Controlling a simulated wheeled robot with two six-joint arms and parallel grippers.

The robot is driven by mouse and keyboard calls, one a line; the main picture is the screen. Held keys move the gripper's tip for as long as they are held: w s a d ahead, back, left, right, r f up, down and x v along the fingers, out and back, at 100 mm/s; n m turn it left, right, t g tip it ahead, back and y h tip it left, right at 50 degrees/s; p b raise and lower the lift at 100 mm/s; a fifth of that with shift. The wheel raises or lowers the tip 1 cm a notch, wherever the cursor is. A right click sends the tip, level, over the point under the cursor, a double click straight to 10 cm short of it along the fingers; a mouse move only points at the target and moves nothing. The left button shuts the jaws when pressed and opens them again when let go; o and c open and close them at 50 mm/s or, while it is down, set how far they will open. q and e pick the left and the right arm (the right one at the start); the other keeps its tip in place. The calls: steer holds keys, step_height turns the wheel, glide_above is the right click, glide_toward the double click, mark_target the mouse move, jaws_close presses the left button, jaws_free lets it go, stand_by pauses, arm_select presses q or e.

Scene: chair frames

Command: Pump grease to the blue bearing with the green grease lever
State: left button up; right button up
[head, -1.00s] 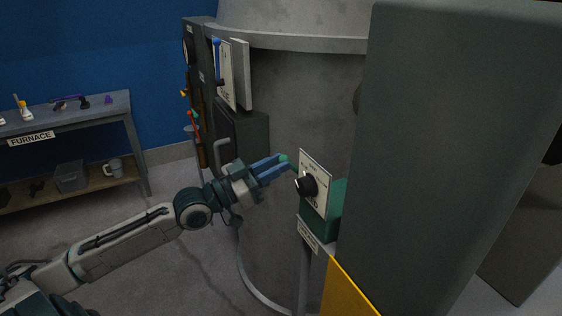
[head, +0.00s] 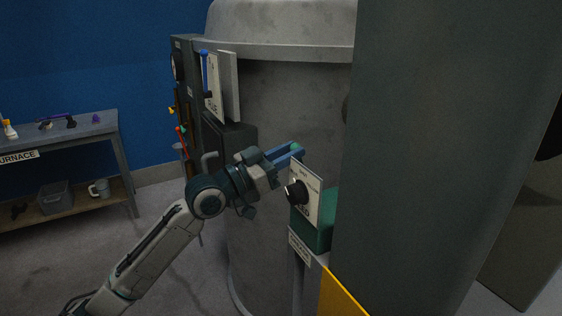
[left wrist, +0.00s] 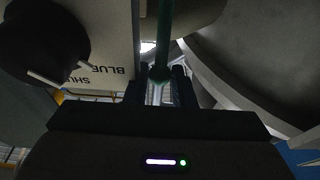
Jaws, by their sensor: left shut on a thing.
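The green grease lever's end (head: 297,147) shows between my left gripper's blue fingertips (head: 292,151), just above the top of the pump's white plate. In the left wrist view the green lever rod (left wrist: 165,35) runs down to a round knob (left wrist: 159,73) between the fingers (left wrist: 160,92); the gripper is shut on it. The green pump box (head: 318,233) carries the white plate with a black selector knob (head: 295,192), which also shows in the left wrist view (left wrist: 45,40) beside upside-down "BLUE" lettering. I cannot make out the blue bearing itself. My right gripper is out of view.
A large grey drum (head: 290,100) stands close behind the gripper. A dark cabinet (head: 430,150) blocks the right side. A white panel with a blue bar (head: 215,90) is mounted left of the drum. A furnace workbench (head: 70,135) stands at left; floor between is clear.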

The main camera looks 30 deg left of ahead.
arm_select(q)
steer(key=shift+x, duration=1.3)
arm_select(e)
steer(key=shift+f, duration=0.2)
arm_select(q)
steer(key=shift+f, duration=0.1)
steer(key=shift+s+a+f, duration=0.1)
steer(key=shift+s+f, duration=0.1)
steer(key=shift+f+p+v, duration=0.15)
steer(key=shift+p+v, duration=0.15)
steer(key=shift+v, duration=1.1)
steer(key=shift+f+p+v, duration=0.1)
steer(key=shift+p+v, duration=0.15)
steer(key=shift+v, duration=1.2)
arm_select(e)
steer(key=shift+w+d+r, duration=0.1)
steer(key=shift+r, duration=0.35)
arm_select(q)
steer(key=shift+w, duration=0.1)
